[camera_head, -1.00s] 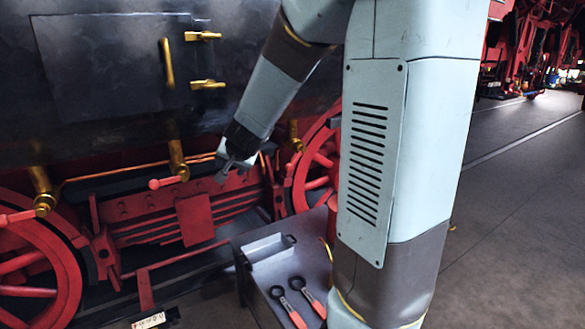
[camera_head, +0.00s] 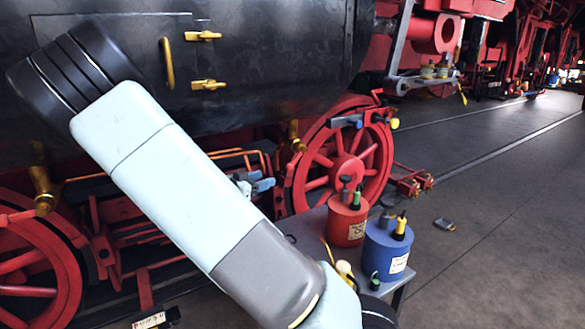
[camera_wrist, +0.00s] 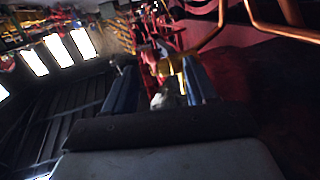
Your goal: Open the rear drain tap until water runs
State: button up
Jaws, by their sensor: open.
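Another brass tap (camera_head: 294,136) shows at the right, by the red wheel. The middle tap is hidden behind my arm. My gripper (camera_head: 256,185) is partly hidden by my arm, below and left of the right tap. In the wrist view my gripper (camera_wrist: 156,76) is open, its two blue fingers apart. A brass piece (camera_wrist: 172,65) appears between or just beyond the fingertips; I cannot tell which tap it belongs to, or whether anything touches.
A grey table holds a red canister (camera_head: 347,220) and a blue canister (camera_head: 388,250) to the right of my arm. Copper pipes (camera_wrist: 288,14) run at the upper right of the wrist view. A small dark object (camera_head: 445,224) lies on the otherwise open floor at the right.

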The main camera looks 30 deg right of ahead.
aim_at(293, 166)
jog(key=shift+m+g+h, duration=0.3)
jog(key=shift+g+h, duration=0.2)
jog(key=shift+h, duration=0.2)
jog(key=x, duration=1.3)
jog(key=shift+s+d+r, duration=0.2)
jog(key=shift+s+r, duration=0.15)
jog(key=shift+s, duration=0.05)
grip_shut()
